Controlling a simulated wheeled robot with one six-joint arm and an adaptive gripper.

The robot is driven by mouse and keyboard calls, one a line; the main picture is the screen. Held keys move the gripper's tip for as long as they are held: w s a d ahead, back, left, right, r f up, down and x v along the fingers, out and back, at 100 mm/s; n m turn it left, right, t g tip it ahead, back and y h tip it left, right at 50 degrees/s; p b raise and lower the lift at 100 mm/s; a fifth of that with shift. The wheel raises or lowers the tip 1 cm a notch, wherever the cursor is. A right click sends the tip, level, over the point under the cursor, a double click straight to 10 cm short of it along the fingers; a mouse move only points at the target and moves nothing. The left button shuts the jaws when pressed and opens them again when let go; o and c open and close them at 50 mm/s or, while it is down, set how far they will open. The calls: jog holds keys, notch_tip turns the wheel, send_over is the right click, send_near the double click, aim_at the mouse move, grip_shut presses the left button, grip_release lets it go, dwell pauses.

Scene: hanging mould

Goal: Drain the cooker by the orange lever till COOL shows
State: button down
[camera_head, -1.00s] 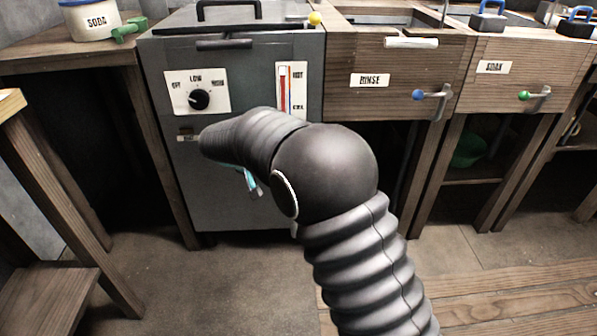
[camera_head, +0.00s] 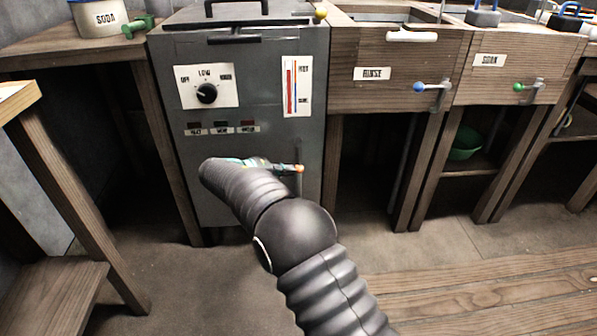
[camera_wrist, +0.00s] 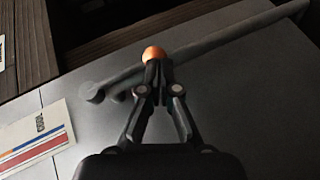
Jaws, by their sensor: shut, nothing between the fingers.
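The grey cooker (camera_head: 250,75) stands at centre left in the head view, with a dark dial and a white gauge card (camera_head: 297,86) bearing a red column. The card also shows in the wrist view (camera_wrist: 37,132). The orange knob of the lever (camera_head: 299,168) is low on the cooker's right side; a grey bar runs down below it. In the wrist view the orange knob (camera_wrist: 153,53) sits at my fingertips, with a grey bar behind. My gripper (camera_wrist: 154,72) is shut, its tips close against the knob; contact is unclear. My arm partly hides the cooker front.
Three small indicator windows (camera_head: 221,128) sit below the dial; the right one looks reddish, their labels too small to read. The rinse tub (camera_head: 400,90) with a blue-ended tap stands right of the cooker. A wooden table (camera_head: 20,100) is at left.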

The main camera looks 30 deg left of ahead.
jog(key=shift+w+d, duration=0.2)
dwell(0.3)
jog(key=f+p+v, duration=0.1)
jog(key=v, duration=1.3)
jog(key=shift+a, duration=0.3)
jog(key=shift+s, duration=0.1)
